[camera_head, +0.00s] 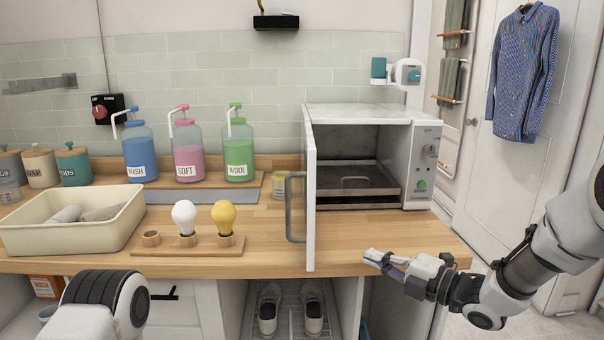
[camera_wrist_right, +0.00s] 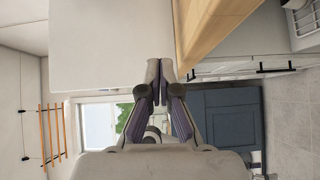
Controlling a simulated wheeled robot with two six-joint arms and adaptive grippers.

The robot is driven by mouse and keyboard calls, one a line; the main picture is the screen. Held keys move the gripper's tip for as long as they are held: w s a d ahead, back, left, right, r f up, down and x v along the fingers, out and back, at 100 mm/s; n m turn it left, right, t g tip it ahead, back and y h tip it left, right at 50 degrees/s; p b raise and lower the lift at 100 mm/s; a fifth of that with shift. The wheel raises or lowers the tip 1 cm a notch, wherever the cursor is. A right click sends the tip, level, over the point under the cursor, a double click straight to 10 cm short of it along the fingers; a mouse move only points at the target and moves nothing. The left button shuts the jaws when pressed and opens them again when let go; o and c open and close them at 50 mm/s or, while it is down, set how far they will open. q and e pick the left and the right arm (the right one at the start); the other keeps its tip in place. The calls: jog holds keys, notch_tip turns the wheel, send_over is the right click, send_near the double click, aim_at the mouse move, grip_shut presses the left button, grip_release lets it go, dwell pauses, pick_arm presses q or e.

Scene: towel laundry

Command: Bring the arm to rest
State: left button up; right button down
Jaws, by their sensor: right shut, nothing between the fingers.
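My right gripper (camera_head: 372,260) is in front of the counter's right part, below and to the right of the open oven door. It is shut and empty; its two fingers meet in the right wrist view (camera_wrist_right: 160,70). My right arm (camera_head: 520,270) comes in from the right edge. Part of my left arm (camera_head: 100,300) shows at the lower left; its gripper is not in view.
The white oven (camera_head: 422,165) stands open, with its door (camera_head: 310,200) sticking out toward me and a tray (camera_head: 350,180) inside. The wooden counter (camera_head: 270,250) also holds a cream basin (camera_head: 80,238), a bulb stand (camera_head: 160,250) and labelled bottles (camera_head: 188,160). Floor at right is free.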

jog(key=s+f+m+g+h+p, duration=0.1)
jog(key=s+f+m+h+p, duration=0.2)
jog(key=f, duration=0.5)
jog(key=s+d+f+m+g+h+p, duration=0.1)
jog(key=s+f+m+g+p, duration=0.1)
jog(key=s+f+m, duration=0.35)
jog(key=s+f+m+g+h+p, duration=0.1)
jog(key=s+f+h+p, duration=0.3)
jog(key=f, duration=0.6)
pick_arm(q)
notch_tip(320, 180, up, 10)
jog(key=shift+w+p, duration=0.35)
jog(key=shift+w, duration=0.05)
pick_arm(e)
jog(key=s+d+f+m+g+h, duration=0.1)
jog(key=s+d+f+m+g, duration=0.1)
jog(key=s+m, duration=0.4)
jog(key=s+d+f+m+g+h, duration=0.2)
jog(key=s+m, duration=0.4)
jog(key=s, duration=0.4)
jog(key=s+d+f+m+g+h, duration=0.1)
jog(key=s+d+m+g, duration=0.3)
jog(key=s, duration=0.4)
jog(key=shift+s+d+f+m+h, duration=0.2)
jog(key=shift+d+f+m+h, duration=0.2)
jog(key=shift+d+f+m, duration=0.45)
jog(key=shift+a, duration=0.15)
